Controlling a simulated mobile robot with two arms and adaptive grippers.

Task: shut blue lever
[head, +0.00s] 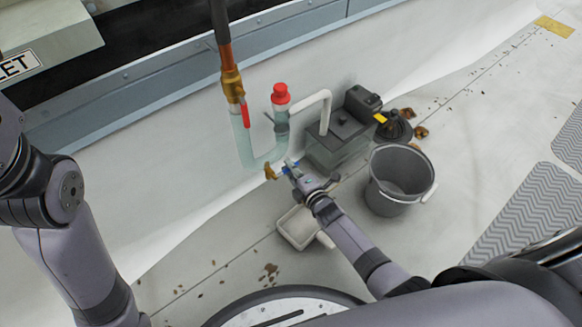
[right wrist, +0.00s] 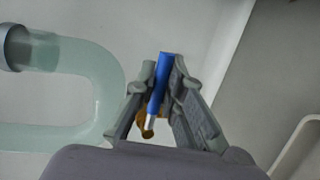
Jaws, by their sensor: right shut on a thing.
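The blue lever (right wrist: 159,84) lies between the two fingers of my right gripper (right wrist: 164,82), which is shut on it. In the right wrist view the lever points away, with a metal stem at its near end. The brass valve body (right wrist: 146,125) shows partly behind the fingers.
A copper pipe with a red handle (head: 245,115) and a red cap (head: 281,93) stand above. A pump box (head: 338,140) is behind my right gripper. A grey bucket (head: 396,185) stands to the right and a white tray (head: 300,227) lies below. The floor at left is mostly clear.

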